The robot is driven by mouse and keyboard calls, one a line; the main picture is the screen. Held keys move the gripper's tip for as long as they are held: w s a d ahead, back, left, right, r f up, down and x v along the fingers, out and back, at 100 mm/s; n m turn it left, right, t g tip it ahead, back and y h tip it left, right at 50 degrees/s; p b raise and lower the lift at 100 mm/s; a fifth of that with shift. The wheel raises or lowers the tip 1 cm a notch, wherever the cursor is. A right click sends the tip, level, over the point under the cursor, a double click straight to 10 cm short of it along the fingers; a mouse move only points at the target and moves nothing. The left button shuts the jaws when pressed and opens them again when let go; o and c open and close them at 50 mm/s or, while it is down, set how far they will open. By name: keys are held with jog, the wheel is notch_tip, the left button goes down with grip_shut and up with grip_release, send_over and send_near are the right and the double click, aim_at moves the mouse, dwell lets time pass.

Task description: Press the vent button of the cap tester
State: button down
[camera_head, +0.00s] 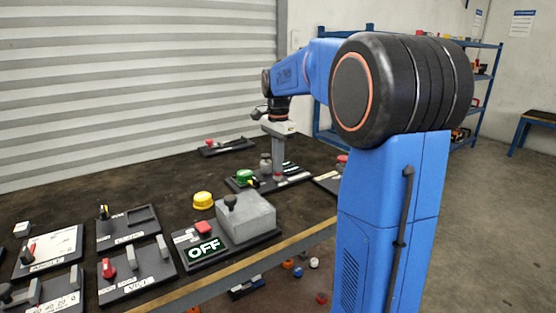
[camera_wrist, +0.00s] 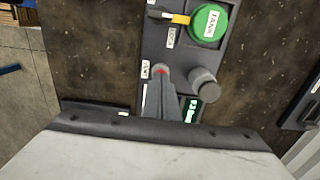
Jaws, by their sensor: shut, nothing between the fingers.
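The cap tester is a dark panel, seen in the wrist view (camera_wrist: 188,58) and at the table's middle in the head view. It carries a round green cap marked TANK (camera_wrist: 208,22), a yellow-and-black lever (camera_wrist: 172,17), a grey cylindrical knob (camera_wrist: 204,84) and a small lit display (camera_wrist: 193,108). My gripper (camera_wrist: 163,72) is shut and empty, pointing down over the panel beside the knob. A sliver of red, likely the vent button (camera_wrist: 161,71), shows at its fingertips beside a small label. The fingers hide most of it, so I cannot tell whether they touch it.
Left of the tester in the head view are a yellow cap (camera_head: 203,200) and a grey block (camera_head: 247,217) on a panel with an OFF display (camera_head: 203,249). Several switch panels fill the table's left. Another panel (camera_head: 227,147) lies behind.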

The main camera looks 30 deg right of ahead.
jog(key=shift+s+f, duration=0.15)
jog(key=shift+f, duration=1.05)
jog(key=shift+r, duration=0.45)
notch_tip(320, 180, up, 14)
jog(key=shift+r, duration=0.2)
dwell(0.6)
